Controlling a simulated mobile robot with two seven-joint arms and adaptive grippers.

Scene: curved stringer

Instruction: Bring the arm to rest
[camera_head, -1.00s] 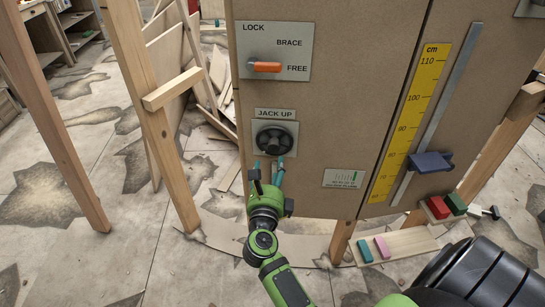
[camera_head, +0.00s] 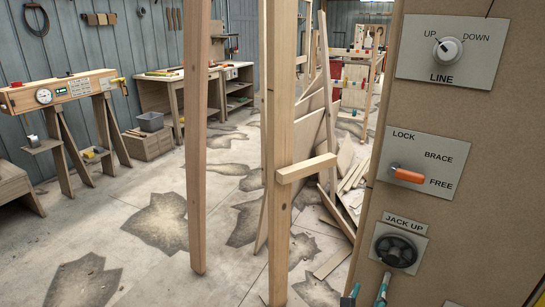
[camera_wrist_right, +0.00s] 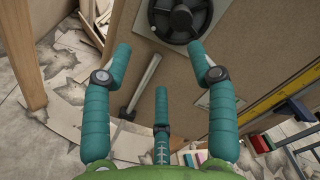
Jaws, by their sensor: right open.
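My right gripper (camera_head: 366,293) shows only as teal fingertips at the bottom of the head view, just below the black jack-up knob (camera_head: 396,250). In the right wrist view the teal fingers of this gripper (camera_wrist_right: 159,50) are spread wide with nothing between them. The knob (camera_wrist_right: 180,18) is at the top of that view, beyond the fingertips, and looks clear of them. The rest of the right arm is out of the head view. My left gripper is in neither view.
A bench with a gauge (camera_head: 62,93) is at the far left.

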